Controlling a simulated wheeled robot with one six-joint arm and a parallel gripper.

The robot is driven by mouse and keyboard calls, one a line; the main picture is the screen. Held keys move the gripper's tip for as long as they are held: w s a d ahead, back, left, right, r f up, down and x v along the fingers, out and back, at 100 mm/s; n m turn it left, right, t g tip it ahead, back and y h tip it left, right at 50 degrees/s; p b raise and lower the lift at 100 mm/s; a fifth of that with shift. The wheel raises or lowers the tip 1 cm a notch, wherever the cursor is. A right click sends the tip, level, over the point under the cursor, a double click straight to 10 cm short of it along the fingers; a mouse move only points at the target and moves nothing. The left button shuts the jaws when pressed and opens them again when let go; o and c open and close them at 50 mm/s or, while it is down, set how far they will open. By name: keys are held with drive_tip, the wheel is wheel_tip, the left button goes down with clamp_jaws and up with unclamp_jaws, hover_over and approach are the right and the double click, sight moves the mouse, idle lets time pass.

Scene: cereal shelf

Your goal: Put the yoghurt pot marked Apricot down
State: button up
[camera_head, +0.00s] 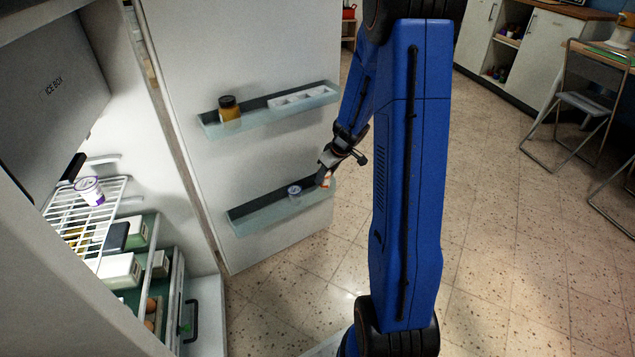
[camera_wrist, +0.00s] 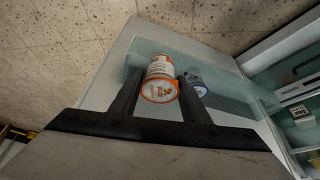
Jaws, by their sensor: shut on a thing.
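A small pot with an orange rim and a white and orange label (camera_wrist: 160,82) is between the fingers of my gripper (camera_wrist: 157,92) in the wrist view. Its lettering is too small to read. In the head view my gripper (camera_head: 327,168) is at the right end of the lower door shelf (camera_head: 250,219), with a bit of the orange and white pot (camera_head: 324,181) showing below it. Whether the pot touches the shelf floor, I cannot tell. A second pot, white and blue (camera_head: 294,191), stands on the same shelf to the left; it also shows in the wrist view (camera_wrist: 197,86).
The upper door shelf (camera_head: 215,132) holds a brown jar (camera_head: 229,108) and a white tray (camera_head: 303,97). Inside the fridge, a purple-and-white pot (camera_head: 89,190) stands on a wire rack (camera_head: 68,213). Cartons and eggs sit lower. The lower shelf's left part is free.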

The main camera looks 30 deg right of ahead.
drive_tip(key=w, duration=0.5)
drive_tip(key=shift+s+a+f, duration=0.1)
drive_tip(key=shift+a+f, duration=0.05)
drive_tip(key=shift+f, duration=3.15)
drive_tip(key=shift+w+f, duration=0.2)
drive_tip(key=shift+f, duration=0.15)
drive_tip(key=o, duration=1.1)
